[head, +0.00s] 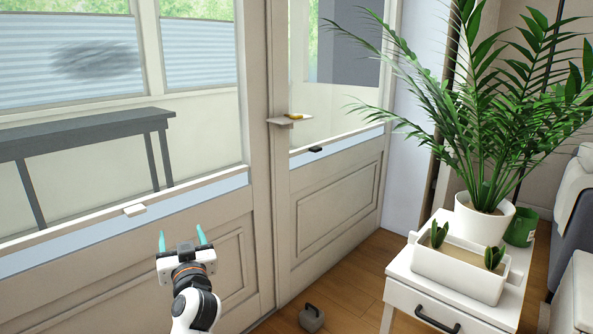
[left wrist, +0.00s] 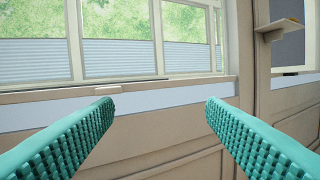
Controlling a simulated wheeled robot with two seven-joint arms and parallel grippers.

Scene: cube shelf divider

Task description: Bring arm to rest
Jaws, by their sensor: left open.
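My left gripper (head: 182,240) is raised in front of the beige panelled wall below the window, at the lower left of the head view. Its two teal fingers are apart with nothing between them. In the left wrist view the ridged teal fingers of the left gripper (left wrist: 160,108) are wide apart, with only the wall and the pale blue strip (left wrist: 180,93) behind them. My right gripper is not in view.
A small white block (head: 134,209) sits on the wall ledge. A small shelf (head: 289,121) bears a yellow item (head: 295,116). A white cabinet (head: 455,310) with a planter (head: 455,269) and a potted palm (head: 482,218) stands right. A grey object (head: 311,318) lies on the floor.

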